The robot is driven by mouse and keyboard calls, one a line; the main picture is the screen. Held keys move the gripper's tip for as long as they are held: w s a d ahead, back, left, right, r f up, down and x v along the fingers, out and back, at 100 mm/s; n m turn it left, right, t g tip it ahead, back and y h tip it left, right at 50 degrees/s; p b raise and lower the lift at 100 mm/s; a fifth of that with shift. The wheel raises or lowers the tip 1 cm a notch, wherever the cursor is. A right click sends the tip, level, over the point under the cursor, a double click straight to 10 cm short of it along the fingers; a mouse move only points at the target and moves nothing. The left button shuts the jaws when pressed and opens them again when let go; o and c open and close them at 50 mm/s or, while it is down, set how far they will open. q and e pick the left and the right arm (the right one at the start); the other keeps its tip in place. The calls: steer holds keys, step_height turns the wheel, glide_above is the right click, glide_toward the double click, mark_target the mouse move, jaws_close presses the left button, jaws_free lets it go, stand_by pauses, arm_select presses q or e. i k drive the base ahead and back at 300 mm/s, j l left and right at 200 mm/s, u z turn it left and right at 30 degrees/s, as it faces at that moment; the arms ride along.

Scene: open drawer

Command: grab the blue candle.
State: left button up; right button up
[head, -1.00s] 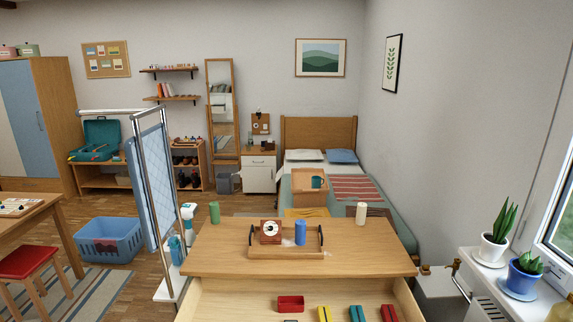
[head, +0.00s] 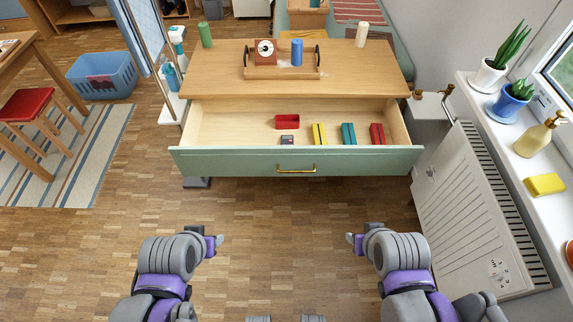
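The blue candle (head: 297,52) stands upright in a wooden tray (head: 262,73) on top of the dresser (head: 213,75), to the right of a small brown clock (head: 265,52). A green candle (head: 205,35) stands at the back left of the dresser top and a cream candle (head: 361,34) at the back right. My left gripper (head: 219,239) and my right gripper (head: 350,238) are low in front of the dresser, well apart from the candle. Their fingers are too small to tell whether they are open.
The dresser drawer (head: 230,163) is pulled open towards me. It holds a red box (head: 287,122), a small grey item and several coloured blocks. A radiator (head: 465,210) and windowsill are on the right. Floor in front of the drawer is clear.

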mark_target(296, 44)
steer(key=i+l+u, duration=0.15)
steer(key=i+u, duration=0.2)
steer(key=i+l+u, duration=0.65)
steer(key=j, duration=0.05)
